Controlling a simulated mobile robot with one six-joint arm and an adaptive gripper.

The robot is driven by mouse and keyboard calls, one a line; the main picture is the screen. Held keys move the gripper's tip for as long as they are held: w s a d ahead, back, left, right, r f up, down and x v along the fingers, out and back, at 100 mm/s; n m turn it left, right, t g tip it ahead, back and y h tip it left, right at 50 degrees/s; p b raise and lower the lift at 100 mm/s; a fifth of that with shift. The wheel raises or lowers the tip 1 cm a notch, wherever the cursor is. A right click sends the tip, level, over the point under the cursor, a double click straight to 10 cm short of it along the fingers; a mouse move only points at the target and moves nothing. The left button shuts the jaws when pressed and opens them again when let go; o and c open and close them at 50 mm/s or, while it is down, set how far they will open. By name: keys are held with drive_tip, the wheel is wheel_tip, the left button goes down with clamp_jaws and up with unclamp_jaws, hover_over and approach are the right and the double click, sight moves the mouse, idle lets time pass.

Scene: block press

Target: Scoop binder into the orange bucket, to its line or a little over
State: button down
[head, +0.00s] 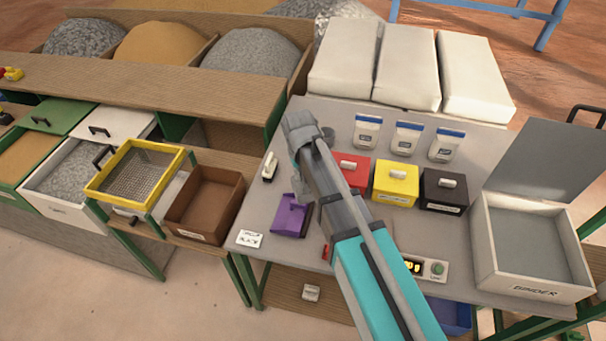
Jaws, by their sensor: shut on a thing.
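The binder box (535,288), pale and marked BINDER, stands at the right of the table with its lid raised; a level grey fill (525,245) shows inside. My gripper (301,192) is at the middle left of the table, partly hidden by its own wrist. It is shut on what looks like a purple scoop (289,218), low over the table or touching it; I cannot tell which. No orange bucket shows clearly. A small red-orange patch (327,253) shows beside my arm, mostly hidden.
A scale display (412,266) with a green button (437,268) sits at the front. Red (350,168), yellow (395,183) and black (443,188) lidded boxes stand mid-table, before small labelled bags. A yellow sieve (137,172) and brown box (205,203) are left. White sacks (408,68) lie behind.

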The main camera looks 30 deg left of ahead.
drive_tip(key=shift+w+d+f+b, duration=0.15)
drive_tip(key=shift+f+b, duration=0.2)
drive_tip(key=shift+f, duration=0.1)
drive_tip(key=shift+w+d+f+b, duration=0.1)
drive_tip(key=shift+f+b, duration=0.25)
drive_tip(key=shift+f, duration=0.05)
drive_tip(key=shift+w+d+r+g+y, duration=0.3)
drive_tip(key=shift+w+d+g+y, duration=0.5)
drive_tip(key=shift+w+d+y, duration=0.1)
drive_tip(key=shift+w+d+r+g+y, duration=0.3)
drive_tip(key=shift+w+d+g+y, duration=0.5)
drive_tip(key=shift+d, duration=0.1)
drive_tip(key=shift+r, duration=0.15)
drive_tip(key=shift+r+t+h+p, duration=0.75)
drive_tip(key=shift+r+p, duration=0.45)
drive_tip(key=shift+p, duration=0.4)
drive_tip(key=shift+r+t+h+p, duration=0.7)
drive_tip(key=shift+r+p, duration=0.5)
drive_tip(key=shift+p, duration=0.35)
drive_tip(key=shift+s+f, duration=0.1)
drive_tip(key=shift+f, duration=0.05)
